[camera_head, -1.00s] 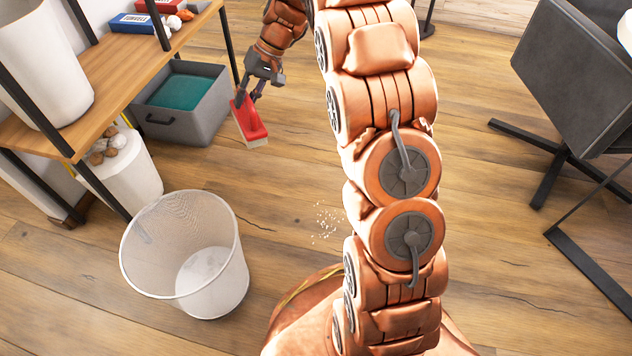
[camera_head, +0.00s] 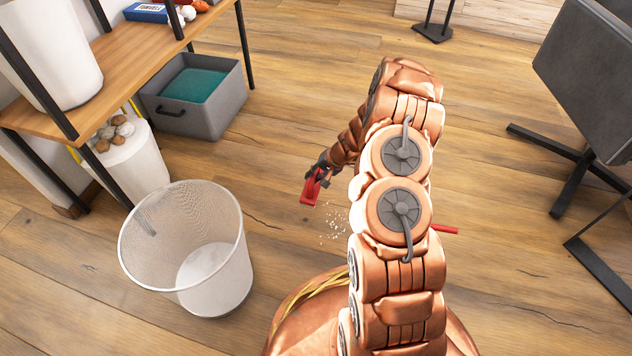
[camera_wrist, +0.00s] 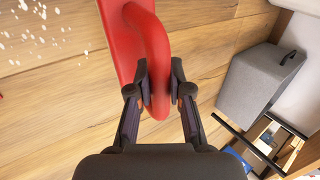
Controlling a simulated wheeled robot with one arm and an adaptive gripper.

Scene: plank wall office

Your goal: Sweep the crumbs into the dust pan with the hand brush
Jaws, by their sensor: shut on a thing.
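My gripper (camera_head: 320,172) is shut on the red hand brush (camera_head: 310,190), low over the floor in the head view. In the wrist view, both fingers of my gripper (camera_wrist: 160,88) close around the brush's looped red handle (camera_wrist: 158,50). The bristles are hidden there. Pale crumbs (camera_head: 335,228) lie scattered on the wood floor just below and right of the brush, beside my arm. They also show at the upper left of the wrist view (camera_wrist: 35,25). A red handle-like piece (camera_head: 445,230) sticks out right of my arm, perhaps the dust pan; the rest is hidden.
A white mesh bin (camera_head: 190,250) stands on the floor left of the crumbs. A grey crate (camera_head: 215,112) and a wooden shelf (camera_head: 130,65) are at the upper left. A dark chair (camera_head: 590,75) is at the right. Floor between bin and crumbs is clear.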

